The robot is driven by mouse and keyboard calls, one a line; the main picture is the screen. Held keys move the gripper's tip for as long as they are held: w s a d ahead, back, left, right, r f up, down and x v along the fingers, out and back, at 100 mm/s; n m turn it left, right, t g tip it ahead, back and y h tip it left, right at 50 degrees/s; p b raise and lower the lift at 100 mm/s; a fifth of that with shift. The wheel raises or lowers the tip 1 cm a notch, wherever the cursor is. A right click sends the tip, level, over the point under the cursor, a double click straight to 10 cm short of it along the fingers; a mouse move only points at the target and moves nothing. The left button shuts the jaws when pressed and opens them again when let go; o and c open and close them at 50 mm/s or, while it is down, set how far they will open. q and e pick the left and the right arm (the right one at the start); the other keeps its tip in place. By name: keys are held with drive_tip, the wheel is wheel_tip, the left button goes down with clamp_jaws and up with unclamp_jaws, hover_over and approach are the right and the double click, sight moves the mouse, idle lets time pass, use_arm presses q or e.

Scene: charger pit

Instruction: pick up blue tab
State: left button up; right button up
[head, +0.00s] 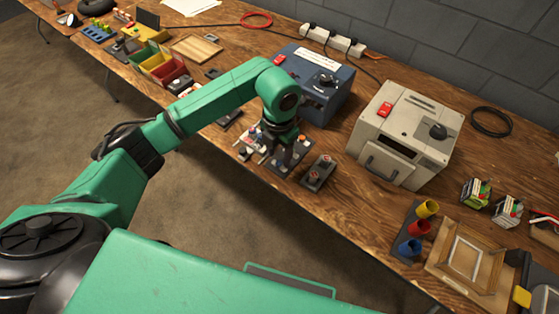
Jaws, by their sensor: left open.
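My left gripper (281,163) points down over a small board (292,164) near the front edge of the bench, with its jaws open. The board carries several small coloured pieces, including an orange one (301,138) just right of the gripper and pale and purplish ones (252,138) to its left. I cannot make out for sure which piece is the blue tab; the gripper hides part of the board. Whether the fingers touch anything is too small to tell. My right gripper is not in view.
A blue box (310,107) stands right behind the left gripper, and a beige box (400,145) farther right. A dark block with red buttons (318,173) lies just right of the board. Yellow, red and blue cups (410,248) and a wooden frame (468,262) are at the right.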

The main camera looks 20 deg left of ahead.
sight(279, 165)
use_arm(q)
drive_tip(key=shift+s+f, duration=0.15)
drive_tip(key=shift+f, duration=1.15)
clamp_jaws()
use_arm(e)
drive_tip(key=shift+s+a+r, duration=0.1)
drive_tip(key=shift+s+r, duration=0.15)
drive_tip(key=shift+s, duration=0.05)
